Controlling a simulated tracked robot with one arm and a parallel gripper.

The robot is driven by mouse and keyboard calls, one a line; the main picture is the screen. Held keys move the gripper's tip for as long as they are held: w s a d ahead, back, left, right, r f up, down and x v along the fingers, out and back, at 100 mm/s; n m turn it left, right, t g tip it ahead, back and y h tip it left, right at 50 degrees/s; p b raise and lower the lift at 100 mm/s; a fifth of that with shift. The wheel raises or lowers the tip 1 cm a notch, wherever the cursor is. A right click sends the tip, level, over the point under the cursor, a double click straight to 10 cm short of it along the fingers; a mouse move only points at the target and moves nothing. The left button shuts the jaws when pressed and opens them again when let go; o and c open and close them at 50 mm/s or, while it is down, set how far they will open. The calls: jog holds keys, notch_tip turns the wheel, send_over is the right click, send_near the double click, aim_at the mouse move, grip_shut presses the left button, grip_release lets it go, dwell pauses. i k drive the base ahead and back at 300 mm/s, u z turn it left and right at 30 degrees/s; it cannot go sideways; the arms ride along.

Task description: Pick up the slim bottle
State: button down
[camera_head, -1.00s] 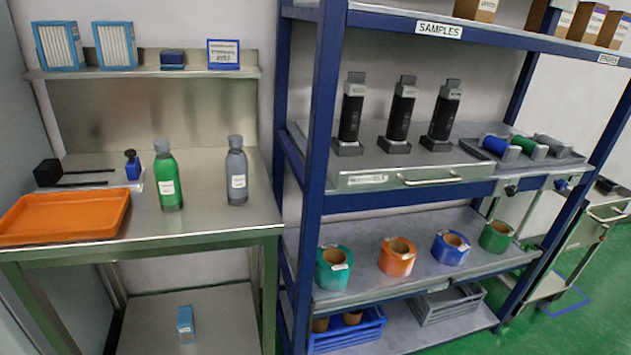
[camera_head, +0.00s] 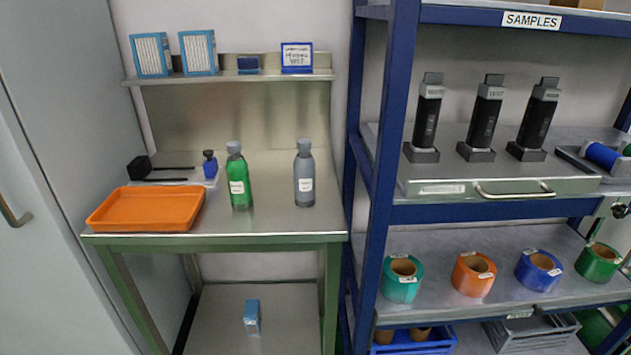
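Two slim upright bottles stand on the steel bench top (camera_head: 270,221) at the left. One is a green bottle (camera_head: 239,178) with a grey cap and a white label. The other is a grey bottle (camera_head: 304,175) with a white label, to its right and apart from it. A short dark blue bottle (camera_head: 210,166) stands farther left on a light pad. I cannot tell from the pictures alone which one the task names. My gripper does not show in this view.
An orange tray (camera_head: 148,209) lies at the bench's front left. A shelf (camera_head: 230,78) with boxes and a framed card (camera_head: 297,57) hangs behind the bottles. The blue rack's post (camera_head: 388,180) rises right of the bench. A pale door (camera_head: 50,180) is at the left.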

aim_at(304, 164)
jog(key=i, duration=0.95)
jog(key=u, duration=0.05)
